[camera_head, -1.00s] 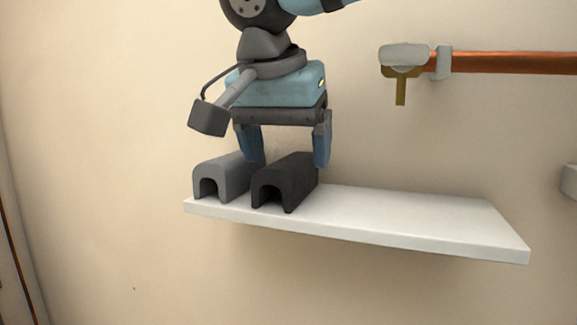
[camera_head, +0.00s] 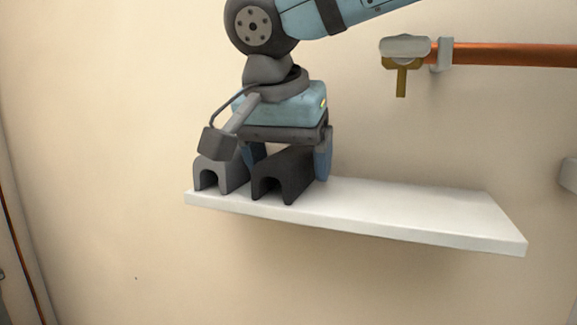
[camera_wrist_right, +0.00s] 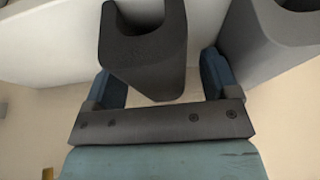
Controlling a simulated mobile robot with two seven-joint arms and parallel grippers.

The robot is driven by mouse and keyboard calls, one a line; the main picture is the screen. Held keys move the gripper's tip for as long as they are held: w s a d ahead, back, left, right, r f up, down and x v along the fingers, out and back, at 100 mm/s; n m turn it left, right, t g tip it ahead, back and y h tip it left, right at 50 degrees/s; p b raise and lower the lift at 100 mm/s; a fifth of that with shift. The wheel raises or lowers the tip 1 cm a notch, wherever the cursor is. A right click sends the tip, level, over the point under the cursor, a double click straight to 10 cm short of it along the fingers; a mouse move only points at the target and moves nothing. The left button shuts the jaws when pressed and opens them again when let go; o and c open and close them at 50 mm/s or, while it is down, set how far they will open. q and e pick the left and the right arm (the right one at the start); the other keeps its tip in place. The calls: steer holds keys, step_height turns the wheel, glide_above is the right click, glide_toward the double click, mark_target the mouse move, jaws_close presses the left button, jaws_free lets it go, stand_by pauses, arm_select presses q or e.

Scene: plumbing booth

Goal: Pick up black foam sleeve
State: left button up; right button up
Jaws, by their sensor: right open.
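The black foam sleeve (camera_head: 283,175), a dark U-shaped channel with its opening facing down, stands on the white shelf (camera_head: 400,215). My right gripper (camera_head: 287,165) reaches down from above with its blue fingers on either side of the sleeve. The sleeve also shows between the fingers in the right wrist view (camera_wrist_right: 148,62), with a small gap at the fingers. The gripper is open. Its left finger is partly hidden between the two sleeves in the head view. My left gripper is not in view.
A grey sleeve (camera_head: 213,175) of the same shape stands close to the left of the black one, also in the wrist view (camera_wrist_right: 270,40). The shelf's right half is bare. A copper pipe (camera_head: 510,54) with a valve (camera_head: 402,65) runs along the wall at upper right.

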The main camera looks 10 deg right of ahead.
steer(key=c, duration=1)
steer(key=shift+r, duration=0.15)
